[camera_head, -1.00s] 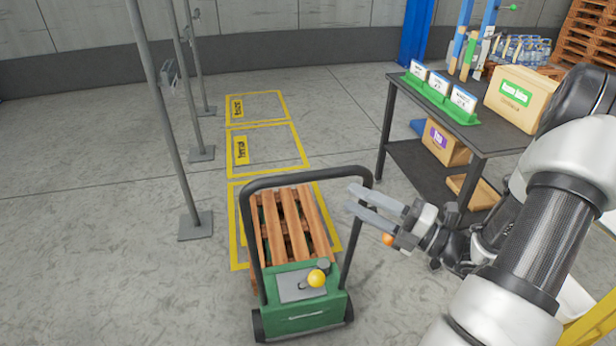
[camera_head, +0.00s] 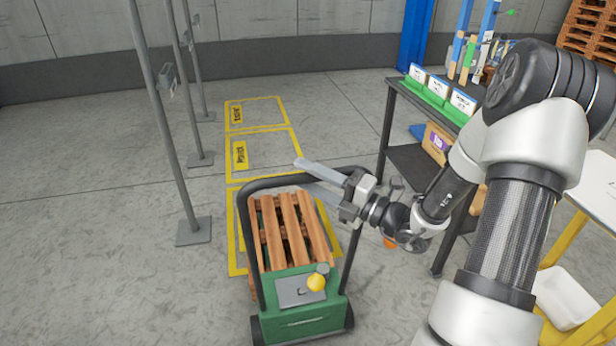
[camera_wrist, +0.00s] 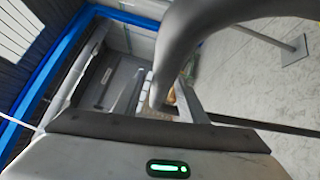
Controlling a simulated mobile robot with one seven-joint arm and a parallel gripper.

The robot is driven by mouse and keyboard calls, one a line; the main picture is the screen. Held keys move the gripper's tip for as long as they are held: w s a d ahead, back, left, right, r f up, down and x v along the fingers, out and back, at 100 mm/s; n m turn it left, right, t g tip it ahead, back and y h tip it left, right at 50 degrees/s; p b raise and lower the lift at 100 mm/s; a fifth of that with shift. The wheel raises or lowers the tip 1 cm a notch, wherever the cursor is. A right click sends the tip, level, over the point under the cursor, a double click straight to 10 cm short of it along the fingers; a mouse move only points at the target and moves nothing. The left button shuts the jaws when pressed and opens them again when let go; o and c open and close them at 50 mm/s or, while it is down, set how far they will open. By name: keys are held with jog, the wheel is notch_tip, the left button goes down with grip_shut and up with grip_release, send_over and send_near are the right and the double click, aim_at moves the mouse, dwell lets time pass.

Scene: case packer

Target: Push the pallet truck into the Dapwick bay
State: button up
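The pallet truck (camera_head: 300,324) has a green body, a yellow knob and a dark hoop handle (camera_head: 262,182). It carries a wooden pallet (camera_head: 290,228), which lies over the nearest yellow-outlined floor bay (camera_head: 235,240). Two more bays, a middle one (camera_head: 297,150) and a far one (camera_head: 283,108), line up behind it. Their yellow labels are too small to read, so I cannot tell which is Dapwick. My gripper (camera_head: 300,175) is open, its fingers at the right part of the handle's top bar. The handle (camera_wrist: 185,50) looms close in the wrist view; contact is unclear.
Grey posts (camera_head: 165,130) on flat feet stand left of the bays. A dark table (camera_head: 398,84) with green card holders stands right, a box (camera_head: 437,140) on its lower shelf. A white bin (camera_head: 560,300) is at lower right. The floor beyond the bays is clear.

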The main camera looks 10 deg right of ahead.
grip_shut()
